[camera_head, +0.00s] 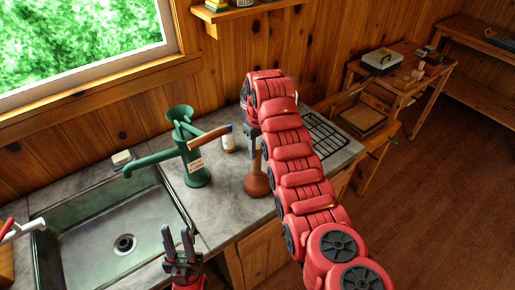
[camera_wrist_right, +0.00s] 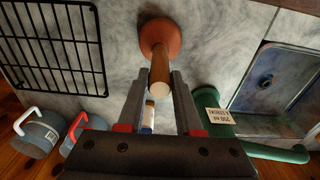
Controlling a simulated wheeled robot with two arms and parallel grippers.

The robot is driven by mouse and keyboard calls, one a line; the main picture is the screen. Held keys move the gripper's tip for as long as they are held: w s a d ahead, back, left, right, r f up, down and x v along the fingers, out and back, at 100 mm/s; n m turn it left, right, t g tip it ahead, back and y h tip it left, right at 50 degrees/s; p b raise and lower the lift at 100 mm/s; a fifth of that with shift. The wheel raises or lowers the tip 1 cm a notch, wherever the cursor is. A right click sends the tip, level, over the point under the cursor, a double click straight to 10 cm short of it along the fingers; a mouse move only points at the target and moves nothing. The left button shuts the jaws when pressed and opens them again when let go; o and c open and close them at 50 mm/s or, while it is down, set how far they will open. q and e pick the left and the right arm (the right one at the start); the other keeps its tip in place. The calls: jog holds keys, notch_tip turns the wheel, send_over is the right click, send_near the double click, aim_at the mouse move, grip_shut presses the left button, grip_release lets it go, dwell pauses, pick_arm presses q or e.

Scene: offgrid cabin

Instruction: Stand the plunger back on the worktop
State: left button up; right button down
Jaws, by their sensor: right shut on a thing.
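The plunger (camera_head: 257,183) has a red-brown rubber cup and a wooden handle. It is upright, with its cup at the worktop (camera_head: 225,210) near the front edge, right of the green pump. I cannot tell whether the cup touches the surface. My right gripper (camera_head: 254,137) is shut on the upper handle. In the right wrist view the plunger (camera_wrist_right: 160,38) points away from the camera, its handle between the fingers of my right gripper (camera_wrist_right: 160,95). My left gripper (camera_head: 180,240) is open and empty, fingers up, in front of the sink's right edge.
The green hand pump (camera_head: 193,165) stands left of the plunger, beside the sink (camera_head: 90,250). A small bottle (camera_head: 228,143) stands behind. A black wire rack (camera_head: 325,132) lies to the right. Two handled blue-grey containers (camera_wrist_right: 38,135) show in the wrist view.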

jog(key=shift+f, duration=0.2)
dwell(0.5)
jog(key=c, duration=0.5)
grip_release()
